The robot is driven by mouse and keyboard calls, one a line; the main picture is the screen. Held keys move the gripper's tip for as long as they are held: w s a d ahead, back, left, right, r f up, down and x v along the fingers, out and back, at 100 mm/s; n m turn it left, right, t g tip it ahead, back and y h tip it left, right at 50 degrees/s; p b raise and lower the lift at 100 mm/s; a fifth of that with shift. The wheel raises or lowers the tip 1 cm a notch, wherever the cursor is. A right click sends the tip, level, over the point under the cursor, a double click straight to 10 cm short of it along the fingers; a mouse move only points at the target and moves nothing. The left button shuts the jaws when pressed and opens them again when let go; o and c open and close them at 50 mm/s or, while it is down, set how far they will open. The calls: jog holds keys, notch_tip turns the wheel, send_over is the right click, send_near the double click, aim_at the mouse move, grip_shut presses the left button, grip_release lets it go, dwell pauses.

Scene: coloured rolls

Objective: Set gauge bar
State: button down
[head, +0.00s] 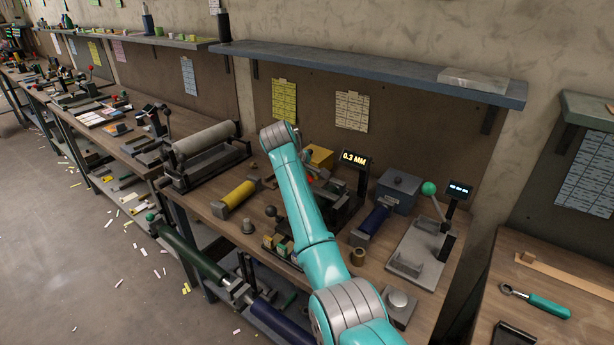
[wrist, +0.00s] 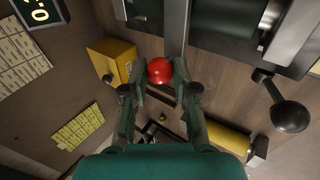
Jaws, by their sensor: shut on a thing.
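My gripper (wrist: 160,78) is shut on a red ball knob (wrist: 159,70), with one green finger on each side of it. The knob is next to a grey metal bar (wrist: 175,30) of a bench device; whether they are joined is not clear. In the head view a lit display (head: 354,158) on the device reads 0.3 MM. It also shows, cut off and rotated, in the wrist view (wrist: 38,10). My teal arm hides much of the device and most of my gripper in the head view. Which part is the gauge bar I cannot tell for sure.
A yellow box (wrist: 113,62) stands close to the knob. A yellow roll (head: 238,194) lies left of my arm, and a blue roll (head: 374,219) right of it. A green-knobbed lever (head: 430,188) stands at the bench's right. A shelf (head: 370,68) runs above.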

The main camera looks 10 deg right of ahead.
jog(key=shift+w+d+f, duration=0.1)
jog(key=shift+d+f, duration=0.05)
jog(key=shift+d, duration=0.15)
jog(key=c, duration=0.9)
grip_release()
jog(key=shift+w+f, duration=0.1)
jog(key=shift+f, duration=0.1)
jog(key=shift+a+r, duration=0.1)
jog(key=shift+a, duration=0.15)
jog(key=shift+a+r, duration=0.1)
jog(key=shift+r, duration=0.1)
jog(key=v, duration=1.1)
jog(key=shift+s+r, duration=0.25)
